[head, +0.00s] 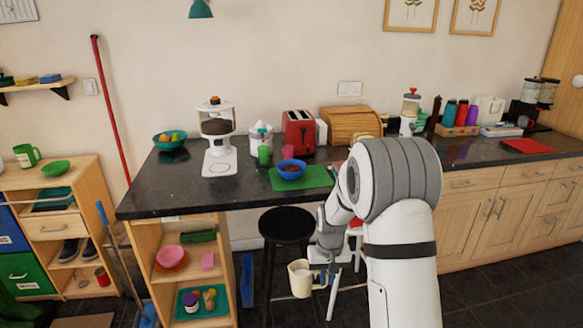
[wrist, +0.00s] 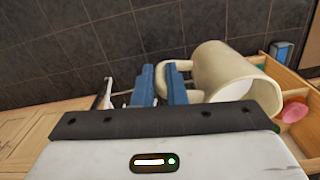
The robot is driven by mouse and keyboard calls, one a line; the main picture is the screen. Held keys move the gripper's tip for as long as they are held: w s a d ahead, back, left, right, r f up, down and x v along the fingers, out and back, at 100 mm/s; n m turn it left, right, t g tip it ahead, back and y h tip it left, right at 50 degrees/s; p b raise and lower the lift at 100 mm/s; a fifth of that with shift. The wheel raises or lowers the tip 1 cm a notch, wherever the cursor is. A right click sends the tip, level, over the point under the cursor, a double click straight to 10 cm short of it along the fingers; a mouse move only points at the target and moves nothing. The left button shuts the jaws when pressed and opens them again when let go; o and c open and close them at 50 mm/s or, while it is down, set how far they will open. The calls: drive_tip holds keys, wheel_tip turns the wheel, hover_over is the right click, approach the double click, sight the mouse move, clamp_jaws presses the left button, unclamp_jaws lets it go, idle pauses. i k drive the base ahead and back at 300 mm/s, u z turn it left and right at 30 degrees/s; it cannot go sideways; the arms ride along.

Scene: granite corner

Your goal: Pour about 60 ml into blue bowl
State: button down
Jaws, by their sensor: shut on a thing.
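My gripper (head: 317,267) is below counter height, in front of the black stool. It is shut on the handle of a cream jug (head: 301,283), which hangs to its left. In the wrist view the jug (wrist: 222,72) is right of the blue fingers of my gripper (wrist: 163,78), which close around its handle. White shows inside its mouth; I cannot tell how full it is. The jug is well below and apart from the bowl.
A green cup (head: 264,155) and a pink cup (head: 287,152) stand behind the bowl. A white dispenser (head: 219,160) stands to the left and a red toaster (head: 299,132) behind. The counter's front edge (head: 215,209) and the black stool (head: 287,224) lie between jug and bowl.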

sight(290, 169)
drive_tip(key=i, duration=1)
